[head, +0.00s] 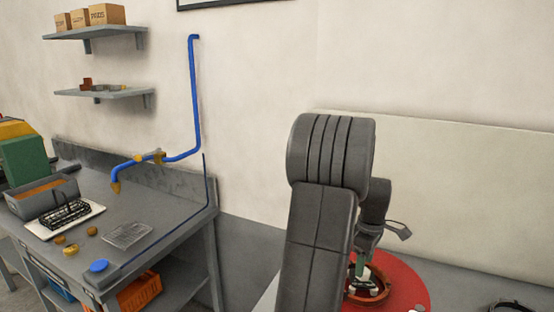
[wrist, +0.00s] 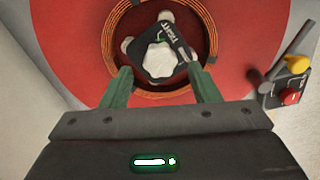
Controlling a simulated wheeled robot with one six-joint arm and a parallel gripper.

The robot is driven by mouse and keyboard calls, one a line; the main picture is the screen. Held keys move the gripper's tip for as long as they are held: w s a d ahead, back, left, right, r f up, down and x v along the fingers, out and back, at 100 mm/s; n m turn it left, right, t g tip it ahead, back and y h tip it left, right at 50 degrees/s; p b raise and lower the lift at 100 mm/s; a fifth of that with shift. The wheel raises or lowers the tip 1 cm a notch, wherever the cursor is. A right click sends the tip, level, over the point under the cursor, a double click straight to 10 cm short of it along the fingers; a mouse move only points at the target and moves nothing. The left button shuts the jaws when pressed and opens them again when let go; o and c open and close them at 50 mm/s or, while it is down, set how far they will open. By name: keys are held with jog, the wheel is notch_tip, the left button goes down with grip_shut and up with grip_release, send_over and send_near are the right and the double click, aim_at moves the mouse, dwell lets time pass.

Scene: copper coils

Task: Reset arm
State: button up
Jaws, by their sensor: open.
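My gripper (wrist: 160,88) is open, its two green fingers apart over a red round plate (wrist: 75,50). A copper coil (wrist: 130,88) lies on the plate below the fingers, around a dark square piece (wrist: 176,72) with a pale centre. The fingertips overlap the near part of the coil in the wrist view; whether they touch it I cannot tell. In the head view my grey arm stands in front of the red plate (head: 415,285) and hides part of it. The coil (head: 368,298) shows only partly there.
A small control box with a yellow knob and a red button (wrist: 290,96) sits right of the plate. At the left, a grey workbench (head: 165,225) holds a bin (head: 45,198), a white tray and small parts. A blue pipe (head: 195,100) runs up the wall beside two shelves.

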jog(key=shift+f, duration=1.1)
jog(key=shift+r, duration=0.1)
